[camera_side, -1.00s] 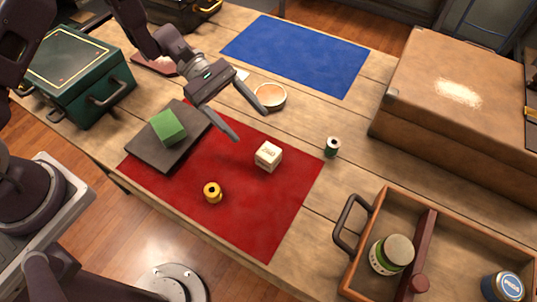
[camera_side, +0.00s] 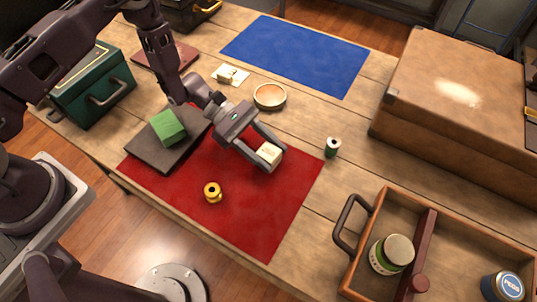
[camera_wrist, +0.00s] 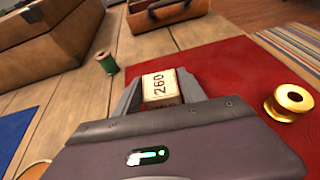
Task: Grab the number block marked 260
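The cream number block (camera_side: 269,153) stands on the red mat (camera_side: 262,220), near the mat's upper right part. In the wrist view the block (camera_wrist: 160,86) shows 260 on its top face. My gripper (camera_side: 271,157) is low over the mat with one finger on each side of the block. In the wrist view the fingers of my gripper (camera_wrist: 158,92) flank the block, and its lower part is hidden by the gripper body. I cannot tell whether both fingers touch it.
A yellow spool (camera_side: 212,193) stands on the mat, left of and nearer than the block. A green spool (camera_side: 332,147) stands right of the mat. A wooden bowl (camera_side: 270,96) is behind the gripper. A green block (camera_side: 167,127) sits on a dark slab (camera_side: 150,153). A wooden tray (camera_side: 364,233) is at the lower right.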

